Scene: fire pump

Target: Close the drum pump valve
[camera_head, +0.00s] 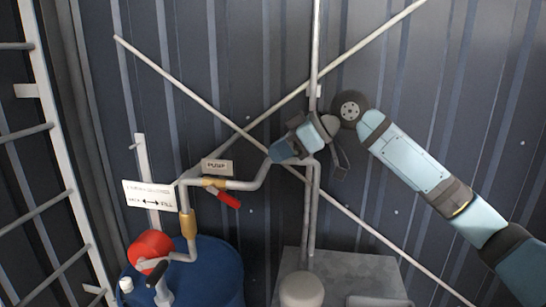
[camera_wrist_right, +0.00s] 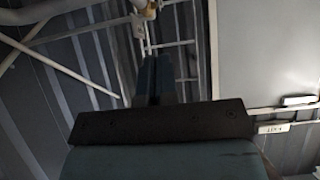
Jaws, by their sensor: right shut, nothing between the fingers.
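The valve (camera_head: 213,183) has a brass body on a grey pipe, under a small "PUMP" label (camera_head: 217,166). Its red lever (camera_head: 229,199) points down and to the right, at an angle to the pipe. My right gripper (camera_head: 276,154) is to the right of the valve and above it in the picture, near the upper bend of the pipe, apart from the lever. Its fingers, also seen in the right wrist view (camera_wrist_right: 155,78), are shut and empty. I cannot tell whether it touches the pipe. My left gripper is not in view.
A blue drum (camera_head: 215,270) with a red pump (camera_head: 151,250) and black crank stands at lower left. A white ladder (camera_head: 68,170) is at the left. Vertical pipes and diagonal braces cross the wall behind my right arm. A grey box (camera_head: 345,268) is below.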

